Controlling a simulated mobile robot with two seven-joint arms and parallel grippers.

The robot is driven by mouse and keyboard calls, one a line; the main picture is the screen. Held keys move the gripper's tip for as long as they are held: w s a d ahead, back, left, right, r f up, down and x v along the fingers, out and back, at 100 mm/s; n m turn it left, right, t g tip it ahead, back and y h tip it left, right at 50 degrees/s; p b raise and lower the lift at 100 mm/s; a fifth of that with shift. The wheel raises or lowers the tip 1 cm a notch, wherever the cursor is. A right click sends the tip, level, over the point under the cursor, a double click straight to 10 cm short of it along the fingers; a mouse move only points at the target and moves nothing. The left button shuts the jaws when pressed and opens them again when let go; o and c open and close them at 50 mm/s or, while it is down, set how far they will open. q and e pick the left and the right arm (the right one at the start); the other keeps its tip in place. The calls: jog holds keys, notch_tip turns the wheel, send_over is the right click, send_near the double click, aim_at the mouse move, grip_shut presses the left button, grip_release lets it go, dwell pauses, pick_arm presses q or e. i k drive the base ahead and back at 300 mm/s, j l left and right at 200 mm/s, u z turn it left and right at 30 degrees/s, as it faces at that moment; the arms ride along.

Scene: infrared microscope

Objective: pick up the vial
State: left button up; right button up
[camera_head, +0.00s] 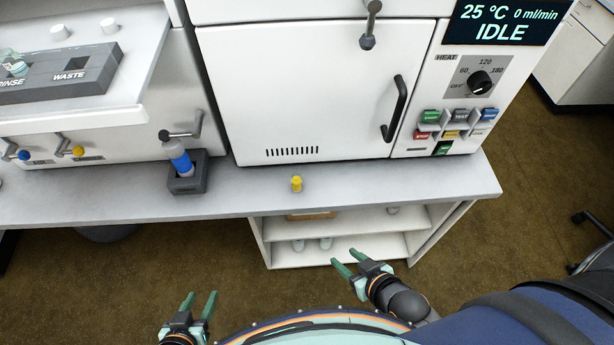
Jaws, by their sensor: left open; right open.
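A small yellow vial (296,184) stands on the grey bench top, in front of the white oven-like instrument. My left gripper (199,299) is open and empty at the bottom left, well below the bench edge in the picture. My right gripper (347,261) is open and empty, in front of the shelf unit, below and right of the vial. Neither gripper touches anything.
The bench top (390,188) is clear around the vial. The instrument door (300,90) has a black handle (396,108) and is shut. A control panel (455,130) is at its right. A white shelf unit (335,259) stands under the bench. A grey rinse and waste rack (70,78) is at left.

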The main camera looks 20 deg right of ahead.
aim_at(297, 179)
jog(key=j+z, duration=0.8)
jog(key=k+j+z, duration=0.15)
jog(key=j, duration=0.25)
jog(key=j+z, duration=0.15)
jog(key=j, duration=0.25)
jog(key=k+j, duration=0.1)
jog(key=j, duration=0.3)
jog(key=k+j, duration=0.1)
jog(key=j, duration=0.35)
jog(key=i+j, duration=0.25)
